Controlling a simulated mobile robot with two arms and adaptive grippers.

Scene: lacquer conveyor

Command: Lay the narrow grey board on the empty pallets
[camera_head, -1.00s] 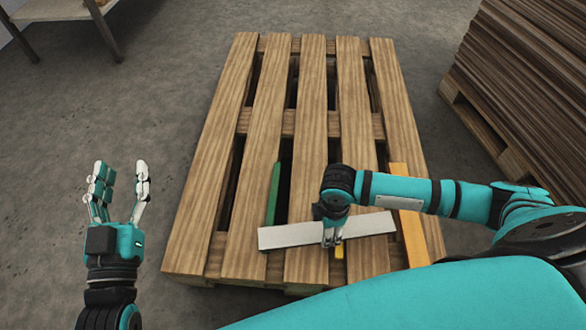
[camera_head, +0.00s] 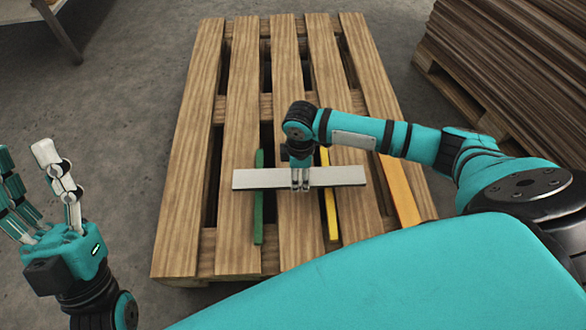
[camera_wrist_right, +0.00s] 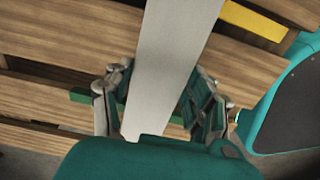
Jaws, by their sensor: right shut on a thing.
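The narrow grey board (camera_head: 250,179) is held crosswise over the wooden pallet (camera_head: 185,220). My right gripper (camera_head: 300,182) is shut on it near its middle. In the right wrist view the board (camera_wrist_right: 165,70) runs up between the fingers of my right gripper (camera_wrist_right: 163,108). I cannot tell whether the board touches the slats or the strips below it. My left gripper (camera_head: 45,195) is open and empty, left of the pallet.
A green strip (camera_head: 259,215), a yellow strip (camera_head: 331,205) and an orange strip (camera_head: 398,190) lie lengthwise on the pallet. A stack of brown boards (camera_head: 510,60) stands on another pallet at the upper right. A table (camera_head: 55,20) shows at the upper left.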

